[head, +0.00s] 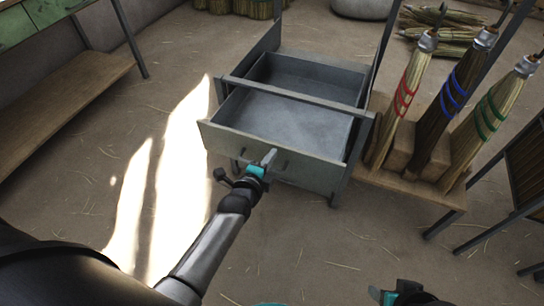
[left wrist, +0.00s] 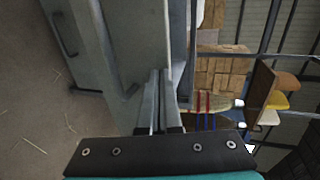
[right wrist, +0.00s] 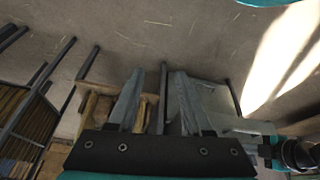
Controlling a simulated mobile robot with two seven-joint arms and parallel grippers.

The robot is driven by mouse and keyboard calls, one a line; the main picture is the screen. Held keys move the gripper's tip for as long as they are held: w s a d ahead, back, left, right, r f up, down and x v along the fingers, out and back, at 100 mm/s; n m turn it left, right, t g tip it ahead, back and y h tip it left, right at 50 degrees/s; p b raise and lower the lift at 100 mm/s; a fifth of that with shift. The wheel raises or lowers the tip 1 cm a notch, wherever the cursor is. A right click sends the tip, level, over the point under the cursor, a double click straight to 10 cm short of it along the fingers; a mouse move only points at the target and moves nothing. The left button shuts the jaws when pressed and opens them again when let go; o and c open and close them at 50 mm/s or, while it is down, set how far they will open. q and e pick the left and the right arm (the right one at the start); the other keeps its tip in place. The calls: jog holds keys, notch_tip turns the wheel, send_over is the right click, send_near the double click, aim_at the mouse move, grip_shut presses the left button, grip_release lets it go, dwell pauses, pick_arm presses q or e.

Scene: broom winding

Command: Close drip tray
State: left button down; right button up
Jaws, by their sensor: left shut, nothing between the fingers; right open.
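The drip tray (head: 285,122) is a grey metal drawer, pulled out of the top of a low metal cabinet (head: 318,177). It stands open and looks empty. My left gripper (head: 268,158) is shut and empty, at the front panel of the tray near its handle. In the left wrist view its fingers (left wrist: 158,98) lie close against the grey front; I cannot tell whether they touch it. My right gripper (right wrist: 154,100) is open and empty, away from the tray. In the head view only part of it (head: 392,296) shows at the bottom edge.
Brooms with red (head: 404,95), blue (head: 453,92) and green (head: 490,115) bands stand in a wooden rack right of the cabinet. A wooden bench (head: 65,95) is at the left. Straw bundles (head: 440,30) lie behind. The floor in front is clear apart from straw.

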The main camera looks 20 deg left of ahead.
pick_arm(q)
jog(key=shift+w, duration=0.5)
pick_arm(e)
jog(key=shift+r, duration=0.5)
